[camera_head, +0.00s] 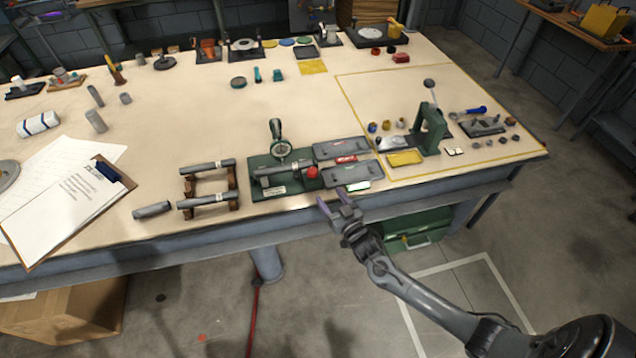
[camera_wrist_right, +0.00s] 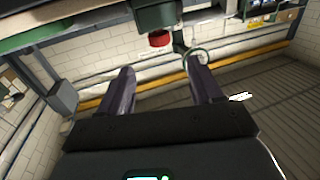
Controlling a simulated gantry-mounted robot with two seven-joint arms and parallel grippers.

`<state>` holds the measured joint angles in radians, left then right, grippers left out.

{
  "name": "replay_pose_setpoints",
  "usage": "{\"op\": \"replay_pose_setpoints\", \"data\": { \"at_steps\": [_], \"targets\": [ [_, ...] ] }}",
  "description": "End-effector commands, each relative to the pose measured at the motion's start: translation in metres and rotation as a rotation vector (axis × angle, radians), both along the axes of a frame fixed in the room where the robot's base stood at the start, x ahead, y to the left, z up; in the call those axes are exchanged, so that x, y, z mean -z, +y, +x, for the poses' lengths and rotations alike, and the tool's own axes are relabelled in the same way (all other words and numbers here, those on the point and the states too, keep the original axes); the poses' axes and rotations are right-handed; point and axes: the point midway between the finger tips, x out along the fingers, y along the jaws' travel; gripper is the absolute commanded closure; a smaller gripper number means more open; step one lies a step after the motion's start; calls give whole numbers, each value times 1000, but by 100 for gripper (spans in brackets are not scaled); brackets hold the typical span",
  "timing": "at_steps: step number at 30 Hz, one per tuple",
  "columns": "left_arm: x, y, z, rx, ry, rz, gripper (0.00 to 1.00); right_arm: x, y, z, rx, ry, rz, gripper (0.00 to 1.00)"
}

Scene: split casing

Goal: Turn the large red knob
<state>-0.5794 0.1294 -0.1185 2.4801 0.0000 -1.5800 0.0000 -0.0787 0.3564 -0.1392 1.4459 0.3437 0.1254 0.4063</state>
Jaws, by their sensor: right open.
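My left gripper is not in view.
Grey trays (camera_head: 350,176) lie right of the fixture, with a red label between them. A wooden rack (camera_head: 207,185) with grey cylinders stands to its left. A green press (camera_head: 431,130) and yellow tray (camera_head: 405,158) stand farther right. The table behind the fixture is largely clear.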

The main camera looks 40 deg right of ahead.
Motion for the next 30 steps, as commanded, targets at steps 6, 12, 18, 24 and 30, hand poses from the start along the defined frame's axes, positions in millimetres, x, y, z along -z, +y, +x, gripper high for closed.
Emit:
{"op": "replay_pose_setpoints", "data": {
  "at_steps": [6, 12, 18, 24, 30],
  "targets": [
    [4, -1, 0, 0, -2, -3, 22, -1, -5, 28, 1, -3, -1, 35],
    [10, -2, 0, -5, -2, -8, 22, 0, -11, 60, 0, -2, -1, 35],
    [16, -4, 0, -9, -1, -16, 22, 0, -16, 85, 1, -1, 0, 35],
    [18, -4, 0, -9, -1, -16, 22, -1, -18, 98, -1, -1, 1, 35],
    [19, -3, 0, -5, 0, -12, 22, 0, -19, 101, -1, 0, 0, 35]
  ]
}}
